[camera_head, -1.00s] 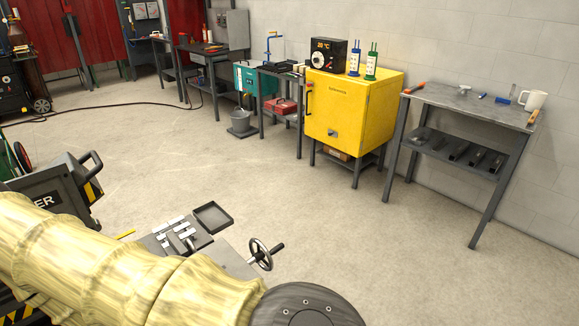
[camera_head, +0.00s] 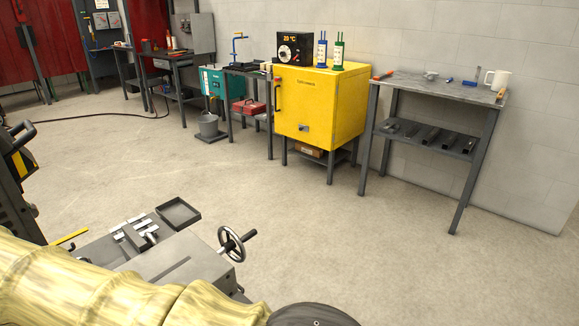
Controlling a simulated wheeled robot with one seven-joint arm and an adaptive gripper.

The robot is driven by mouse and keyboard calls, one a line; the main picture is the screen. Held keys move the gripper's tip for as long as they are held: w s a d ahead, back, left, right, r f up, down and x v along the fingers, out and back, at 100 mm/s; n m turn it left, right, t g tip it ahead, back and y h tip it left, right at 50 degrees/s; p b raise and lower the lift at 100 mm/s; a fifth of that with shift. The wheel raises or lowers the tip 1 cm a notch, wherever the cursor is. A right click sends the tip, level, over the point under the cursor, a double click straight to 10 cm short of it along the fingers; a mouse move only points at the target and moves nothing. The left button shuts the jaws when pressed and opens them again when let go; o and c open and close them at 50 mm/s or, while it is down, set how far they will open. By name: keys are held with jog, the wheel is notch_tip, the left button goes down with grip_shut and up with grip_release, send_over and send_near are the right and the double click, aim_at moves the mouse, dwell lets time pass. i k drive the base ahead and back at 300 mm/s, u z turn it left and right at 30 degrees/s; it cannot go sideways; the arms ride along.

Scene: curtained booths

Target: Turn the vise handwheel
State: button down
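The vise handwheel (camera_head: 231,244) is a dark spoked wheel with a dark crank handle sticking out to the right. It is on the right side of a grey metal table (camera_head: 180,262) at the lower left of the head view. Grey blocks (camera_head: 135,232), which may be the vise, lie on the table's far left part. My arm, in a yellowish sleeve, crosses the bottom left in front of the table and hides its near part. A dark round part of my arm shows at the bottom edge. My gripper is out of the picture.
A black tray (camera_head: 178,213) is at the table's far corner. A dark machine (camera_head: 18,190) stands at the left edge. A yellow oven (camera_head: 318,108) and a grey workbench (camera_head: 438,90) stand along the back wall. The floor between is clear.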

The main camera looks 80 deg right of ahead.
aim_at(230, 245)
jog(key=z, duration=0.65)
jog(key=k, duration=0.55)
jog(key=z, duration=0.55)
